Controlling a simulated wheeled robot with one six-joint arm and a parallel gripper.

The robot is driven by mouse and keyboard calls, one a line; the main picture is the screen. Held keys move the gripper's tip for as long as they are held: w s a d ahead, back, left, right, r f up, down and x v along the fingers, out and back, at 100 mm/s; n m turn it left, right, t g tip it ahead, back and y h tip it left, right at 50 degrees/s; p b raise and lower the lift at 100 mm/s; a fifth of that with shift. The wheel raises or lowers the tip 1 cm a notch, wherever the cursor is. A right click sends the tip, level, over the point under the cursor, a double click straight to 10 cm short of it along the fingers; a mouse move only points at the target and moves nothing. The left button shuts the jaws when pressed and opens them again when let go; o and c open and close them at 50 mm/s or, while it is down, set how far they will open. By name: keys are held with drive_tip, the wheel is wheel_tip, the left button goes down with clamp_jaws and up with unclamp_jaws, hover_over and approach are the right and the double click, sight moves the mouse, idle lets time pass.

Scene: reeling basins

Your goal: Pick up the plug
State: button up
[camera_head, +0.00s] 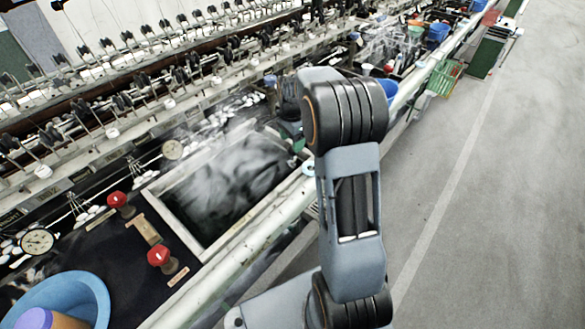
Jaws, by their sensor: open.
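I cannot tell for certain which thing is the plug. Two red-topped knobs stand on the dark counter at the lower left: one farther back (118,201) and one nearer (160,256). A small tan block (148,229) lies between them. All three are apart from my arm, which rises on the right of the picture. My gripper and its fingers do not show; the bulky arm joint hides what lies behind it.
A square basin with a pale rim (180,228) holds dark, cloudy water beside the knobs. A blue bowl (85,290) with a purple-and-orange object stands at the lower left. Reeling machinery (130,105) lines the back. The grey floor (490,200) at right is clear.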

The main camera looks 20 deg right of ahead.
hover_over(292, 164)
drive_tip(key=shift+w+d+f, duration=0.1)
drive_tip(key=shift+w+f, duration=0.05)
drive_tip(key=shift+f, duration=1.2)
drive_tip(key=shift+w+d+f, duration=0.1)
drive_tip(key=shift+w+f, duration=0.05)
drive_tip(key=shift+f, duration=1.2)
drive_tip(key=shift+c, duration=0.3)
drive_tip(key=c, duration=0.8)
drive_tip(key=shift+r, duration=0.1)
